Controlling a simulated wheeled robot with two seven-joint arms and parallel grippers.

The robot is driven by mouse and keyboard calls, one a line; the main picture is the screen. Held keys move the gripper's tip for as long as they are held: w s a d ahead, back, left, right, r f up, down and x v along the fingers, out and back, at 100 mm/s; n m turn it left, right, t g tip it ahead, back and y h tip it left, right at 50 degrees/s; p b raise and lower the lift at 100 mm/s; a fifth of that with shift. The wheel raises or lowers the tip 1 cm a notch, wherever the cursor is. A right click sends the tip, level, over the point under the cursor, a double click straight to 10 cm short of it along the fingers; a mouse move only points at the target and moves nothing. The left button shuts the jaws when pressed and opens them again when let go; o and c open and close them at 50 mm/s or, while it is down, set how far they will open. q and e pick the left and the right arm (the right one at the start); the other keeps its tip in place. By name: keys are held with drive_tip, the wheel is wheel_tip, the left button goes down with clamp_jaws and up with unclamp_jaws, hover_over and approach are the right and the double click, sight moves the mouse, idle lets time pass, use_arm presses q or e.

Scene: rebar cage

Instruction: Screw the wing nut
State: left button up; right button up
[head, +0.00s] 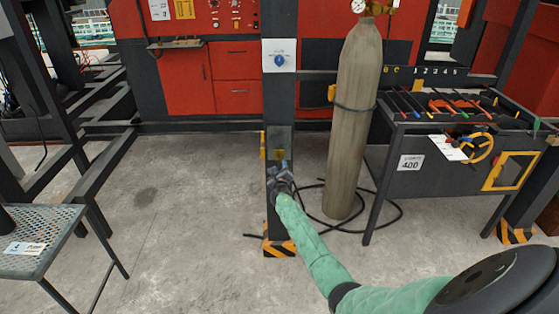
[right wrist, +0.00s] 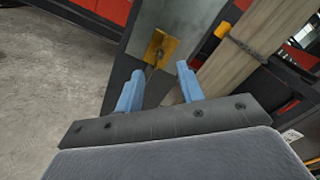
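A yellow piece (right wrist: 163,46) that looks like the wing nut, with a dark stub at its middle, sits on the grey face of a dark post in the right wrist view. In the head view a small yellow patch (head: 263,146) shows at the post, just above my right gripper (head: 280,168). In the right wrist view the two blue fingers of my right gripper (right wrist: 160,78) are spread apart with nothing between them. The yellow piece lies just beyond the fingertips, roughly in line with the gap; contact does not show. My left gripper is out of view.
A tall gas cylinder (head: 352,120) stands right of the post (head: 279,100), with a black hose on the floor. A dark tool bench (head: 440,180) stands further right. A mesh-topped table (head: 40,245) is at left. The floor (head: 180,200) between is clear.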

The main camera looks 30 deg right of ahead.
sight(280, 157)
drive_tip(key=x, duration=0.4)
drive_tip(key=shift+w+d+b, duration=0.1)
drive_tip(key=shift+w+b, duration=0.1)
drive_tip(key=shift+b, duration=0.15)
drive_tip(key=shift+x, duration=0.95)
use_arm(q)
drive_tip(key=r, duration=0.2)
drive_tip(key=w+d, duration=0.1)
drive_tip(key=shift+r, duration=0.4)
use_arm(e)
clamp_jaws()
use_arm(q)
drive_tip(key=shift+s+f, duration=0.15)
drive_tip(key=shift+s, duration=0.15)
use_arm(e)
drive_tip(key=shift+s, duration=0.1)
